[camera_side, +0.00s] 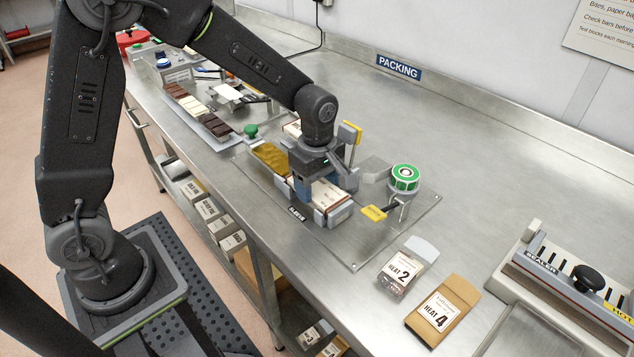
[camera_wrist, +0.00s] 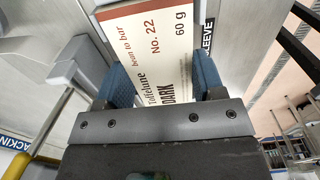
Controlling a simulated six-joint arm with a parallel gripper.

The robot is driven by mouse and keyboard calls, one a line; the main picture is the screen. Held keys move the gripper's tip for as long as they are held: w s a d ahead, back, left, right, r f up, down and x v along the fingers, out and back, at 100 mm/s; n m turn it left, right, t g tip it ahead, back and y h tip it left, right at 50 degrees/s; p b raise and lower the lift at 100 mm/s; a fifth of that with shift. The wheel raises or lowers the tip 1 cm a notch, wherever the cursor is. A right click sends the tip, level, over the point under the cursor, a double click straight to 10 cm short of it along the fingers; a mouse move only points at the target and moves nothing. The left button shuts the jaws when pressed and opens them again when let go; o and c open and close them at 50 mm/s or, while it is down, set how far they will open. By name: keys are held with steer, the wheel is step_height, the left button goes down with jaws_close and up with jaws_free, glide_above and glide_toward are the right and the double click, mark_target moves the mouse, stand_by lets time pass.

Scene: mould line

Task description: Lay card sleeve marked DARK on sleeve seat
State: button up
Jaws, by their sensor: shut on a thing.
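The card sleeve marked DARK is cream with a brown band and reads "No. 22" and "60 g" in the wrist view (camera_wrist: 160,45). My gripper (camera_wrist: 162,82) is shut on it, with a blue pad at each side. In the side view my gripper (camera_side: 306,190) points down over the sleeve seat. The sleeve's pale end (camera_side: 327,195) shows there, lying about flat between the grey blocks of the sleeve seat (camera_side: 334,214). The SLEEVE label is at the seat's front edge. My gripper hides the sleeve's other end, and I cannot tell whether the sleeve touches the seat floor.
A gold-wrapped bar (camera_side: 269,158) lies left of the seat. A green-topped roll (camera_side: 405,178) on a stand and a yellow tag (camera_side: 374,213) are at right. Pouches marked HEAT 2 (camera_side: 403,268) and HEAT 4 (camera_side: 441,308) lie nearer the sealer (camera_side: 575,280).

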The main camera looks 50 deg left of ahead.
steer(key=shift+f, duration=0.1)
stand_by(0.3)
steer(key=o, duration=1)
step_height(320, 180, up, 13)
steer(key=s+a+r+m+t, duration=0.1)
steer(key=s+m+t, duration=0.1)
steer(key=s+m, duration=0.4)
steer(key=s+a+r+m+t, duration=0.1)
steer(key=s+m, duration=0.5)
steer(key=s+a+r+m+t, duration=0.1)
steer(key=s+m+t, duration=0.1)
steer(key=s+m, duration=0.4)
steer(key=shift+s+a+r+t, duration=0.15)
steer(key=shift+s+r+t, duration=0.05)
steer(key=shift+s+t, duration=0.1)
